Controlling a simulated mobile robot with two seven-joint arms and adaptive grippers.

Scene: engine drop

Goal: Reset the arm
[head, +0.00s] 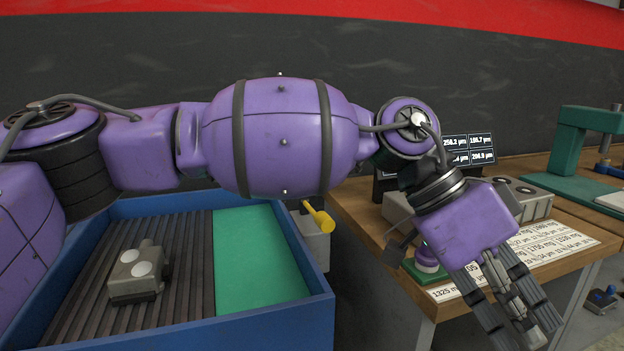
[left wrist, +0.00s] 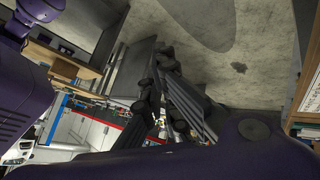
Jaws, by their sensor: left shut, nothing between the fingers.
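My purple left arm stretches across the head view from the left and bends down at the right. My left gripper (head: 520,325) hangs at its end, in front of the wooden table's (head: 370,215) front edge and pointing down. It is shut and empty. In the left wrist view the dark fingers of the left gripper (left wrist: 185,125) show with nothing held. My right gripper is not in view.
A blue-walled bin (head: 318,318) at left has a ribbed floor, a green panel (head: 258,262) and a grey engine-like part (head: 136,275). A yellow handle (head: 319,217) stands beside it. A green press (head: 580,150) stands behind.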

